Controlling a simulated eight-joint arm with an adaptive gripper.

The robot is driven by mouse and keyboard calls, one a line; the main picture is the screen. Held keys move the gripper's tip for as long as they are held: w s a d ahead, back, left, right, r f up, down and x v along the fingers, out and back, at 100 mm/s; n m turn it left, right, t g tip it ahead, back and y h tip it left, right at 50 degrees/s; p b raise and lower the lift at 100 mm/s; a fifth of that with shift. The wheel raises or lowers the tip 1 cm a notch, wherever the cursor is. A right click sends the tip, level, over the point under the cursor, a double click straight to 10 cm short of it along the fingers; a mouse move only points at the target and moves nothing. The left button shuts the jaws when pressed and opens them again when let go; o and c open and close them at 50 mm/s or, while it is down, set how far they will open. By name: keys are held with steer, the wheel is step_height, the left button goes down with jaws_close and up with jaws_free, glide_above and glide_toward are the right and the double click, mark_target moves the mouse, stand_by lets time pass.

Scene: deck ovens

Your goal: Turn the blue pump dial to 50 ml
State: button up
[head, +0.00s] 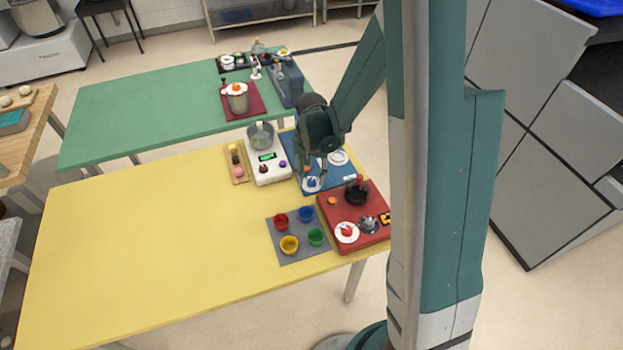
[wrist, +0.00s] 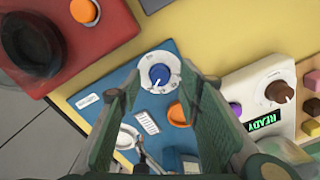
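The blue pump dial (wrist: 158,75) is a round blue knob with a light pointer mark, set on a white ring-shaped scale (wrist: 174,64). The scale's markings are too small to read. The dial sits on a blue panel (wrist: 188,150). In the head view the dial (head: 311,182) shows at the panel's front end, just below my gripper (head: 310,171). In the wrist view my gripper (wrist: 162,84) is open, with one green finger on each side of the dial. Nothing is between the fingers, and I cannot tell whether they touch the scale.
An orange button (wrist: 180,114) and white labels sit beside the dial. A white device (wrist: 235,82) with a green READY display stands close on one side, a red board (head: 333,213) with a black pot on the other. A grey mat (head: 285,251) holds colored cups.

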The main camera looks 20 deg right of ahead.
steer(key=shift+f, duration=0.55)
steer(key=shift+c, duration=0.6)
steer(key=c, duration=0.8)
steer(key=shift+n+b, duration=0.5)
